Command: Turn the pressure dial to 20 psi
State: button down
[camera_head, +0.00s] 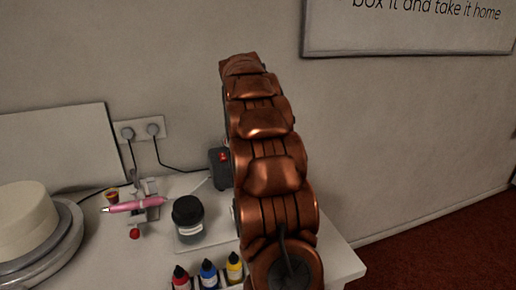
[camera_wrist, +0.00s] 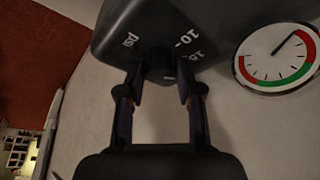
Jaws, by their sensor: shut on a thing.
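In the wrist view, the pressure dial is a dark round knob (camera_wrist: 161,70) on a black housing (camera_wrist: 122,28). White marks "psi", "10" and "15" show on the housing around the knob. My gripper (camera_wrist: 161,85) is shut on the dial, with one finger on each side of it. The dial's pointer setting cannot be read clearly. A white pressure gauge (camera_wrist: 268,72) with green and red arcs is at the right of the wrist view; its thin needle points up and to the right in the picture. In the head view, my arm hides the dial and gripper.
In the head view, a black box with a red switch (camera_head: 220,170) stands beside my arm. A pink airbrush (camera_head: 135,206), a dark jar (camera_head: 188,218), several colour bottles (camera_head: 208,273) and a cake (camera_head: 26,222) on a turntable (camera_head: 66,246) occupy the white table.

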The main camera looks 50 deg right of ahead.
jog(key=c, duration=1.9)
grip_release()
jog(key=m, duration=0.1)
jog(key=m+g+b, duration=0.1)
jog(key=shift+w+f+m, duration=0.2)
jog(key=shift+m, duration=0.2)
jog(key=shift+a+r+m+g+b, duration=0.1)
jog(key=shift+m+g+b, duration=0.5)
jog(key=shift+m, duration=0.7)
grip_shut()
jog(key=shift+r+m, duration=0.1)
jog(key=shift+m, duration=0.2)
jog(key=o, duration=1.1)
grip_release()
jog(key=shift+o, duration=0.2)
jog(key=shift+v, duration=1.5)
jog(key=w+a, duration=0.1)
jog(key=a, duration=0.3)
jog(key=w+a, duration=0.1)
jog(key=a, duration=0.2)
jog(key=w+a, duration=0.1)
jog(key=a, duration=0.3)
jog(key=shift+a, duration=0.3)
